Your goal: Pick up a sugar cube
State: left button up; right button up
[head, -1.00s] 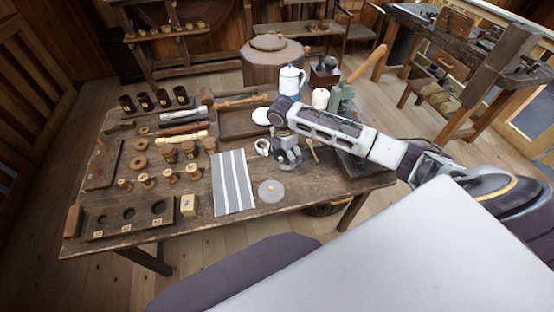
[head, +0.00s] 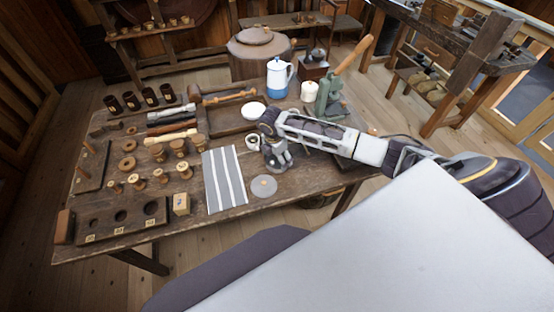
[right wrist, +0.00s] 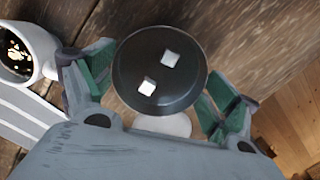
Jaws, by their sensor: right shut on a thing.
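Two white sugar cubes, one (right wrist: 172,58) near the rim and one (right wrist: 147,87) nearer my palm, lie in a dark round dish (right wrist: 178,95) in the right wrist view. My right gripper (head: 277,164) is low over the table beside a white mug (head: 252,142). In the right wrist view its green-padded fingers stand on both sides of the dish and are shut on it. A pale rounded thing (right wrist: 165,125) shows below the dish, partly hidden by my palm. The cubes are too small to make out in the head view. My left gripper is not in view.
The mug also shows left of the fingers in the right wrist view (right wrist: 40,60). A striped cloth (head: 224,180) and grey disc (head: 264,187) lie near the front edge. A white bowl (head: 252,110), blue-and-white pot (head: 278,78) and green device (head: 328,97) stand behind.

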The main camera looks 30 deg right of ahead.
aim_at(274, 165)
jog(key=shift+f, duration=0.5)
jog(key=shift+f, duration=0.1)
jog(key=o, duration=1)
jog(key=shift+o, duration=0.2)
notch_tip(274, 165, up, 12)
jog(key=a, duration=0.1)
jog(key=shift+s+a, duration=0.15)
jog(key=shift+a, duration=0.05)
